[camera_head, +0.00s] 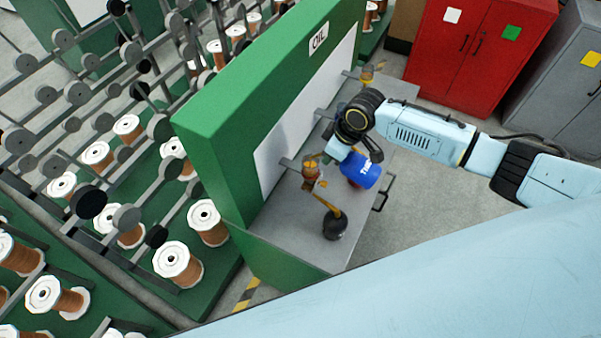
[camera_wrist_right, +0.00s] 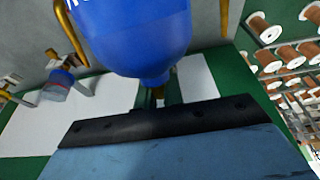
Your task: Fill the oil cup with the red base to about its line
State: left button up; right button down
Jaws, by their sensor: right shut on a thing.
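My right gripper (camera_head: 352,152) is shut on a blue oil container (camera_head: 361,170) with white lettering, above the grey shelf (camera_head: 290,225). The container fills the top middle of the right wrist view (camera_wrist_right: 140,35). An oil cup (camera_head: 310,172) with reddish-brown colour stands on a bracket at the green panel, just left of the container. A cup with a red band and a bluish part (camera_wrist_right: 60,82) shows left in the wrist view. I cannot tell the oil level or its line. Another cup (camera_head: 367,76) is farther along the panel. My left gripper is not in view.
The green panel (camera_head: 215,140) with an OIL sign (camera_head: 319,38) backs the shelf. Copper spools (camera_head: 178,264) fill the left. A red cabinet (camera_head: 478,45) stands behind.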

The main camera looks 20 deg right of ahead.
jog(key=shift+w+a+r+h, duration=0.15)
jog(key=shift+w+r+h, duration=0.05)
jog(key=shift+h, duration=0.1)
dwell(0.5)
jog(key=shift+s+f, duration=0.1)
dwell(3.3)
